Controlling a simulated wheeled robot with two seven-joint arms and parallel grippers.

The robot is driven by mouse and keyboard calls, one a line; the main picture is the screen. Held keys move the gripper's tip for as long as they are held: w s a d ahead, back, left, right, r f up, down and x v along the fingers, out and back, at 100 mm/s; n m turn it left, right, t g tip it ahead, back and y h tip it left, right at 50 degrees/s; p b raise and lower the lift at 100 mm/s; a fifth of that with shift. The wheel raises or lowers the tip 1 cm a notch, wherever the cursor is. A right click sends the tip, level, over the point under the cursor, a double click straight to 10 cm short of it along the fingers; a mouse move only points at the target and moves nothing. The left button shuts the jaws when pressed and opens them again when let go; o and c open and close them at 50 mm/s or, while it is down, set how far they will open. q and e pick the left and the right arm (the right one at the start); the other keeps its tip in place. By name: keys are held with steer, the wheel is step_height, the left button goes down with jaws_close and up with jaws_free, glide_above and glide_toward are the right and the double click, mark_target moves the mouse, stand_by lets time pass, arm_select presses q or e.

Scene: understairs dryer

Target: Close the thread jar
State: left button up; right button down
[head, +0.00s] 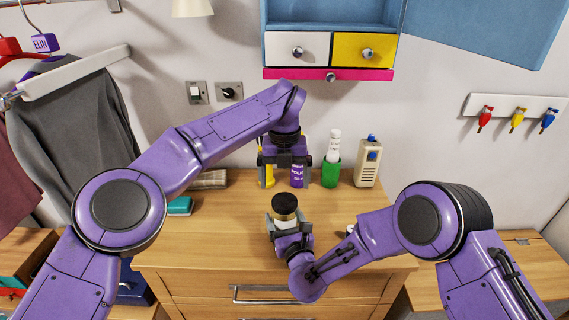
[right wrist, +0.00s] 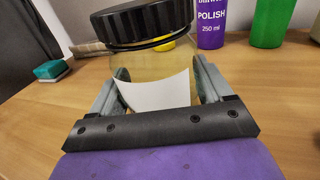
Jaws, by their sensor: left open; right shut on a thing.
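The thread jar is a clear jar with a white label (right wrist: 160,93) and a black ribbed lid (right wrist: 145,20) on top. In the head view the black lid (head: 285,201) shows near the middle of the wooden top. My right gripper (right wrist: 160,80) is shut on the jar body, one finger on each side below the lid. The lid sits over the mouth; I cannot tell whether it is screwed tight. My left gripper (head: 284,184) is open and empty, pointing down behind and above the jar. No left finger shows touching the lid.
A teal sponge (head: 179,206) lies left. Small drawers (head: 298,50) hang above. The wooden top (head: 215,240) is clear at front left.

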arm_select(q)
step_height(320, 180, up, 6)
stand_by(0.4)
arm_select(e)
jaws_free()
steer(key=shift+s+d+f, duration=0.1)
steer(key=shift+s, duration=0.25)
steer(key=b+v, duration=0.3)
steer(key=v, duration=0.6)
steer(key=shift+s+d, duration=0.15)
steer(key=shift+s, duration=0.25)
arm_select(q)
step_height(320, 180, down, 3)
steer(key=shift+r, duration=0.1)
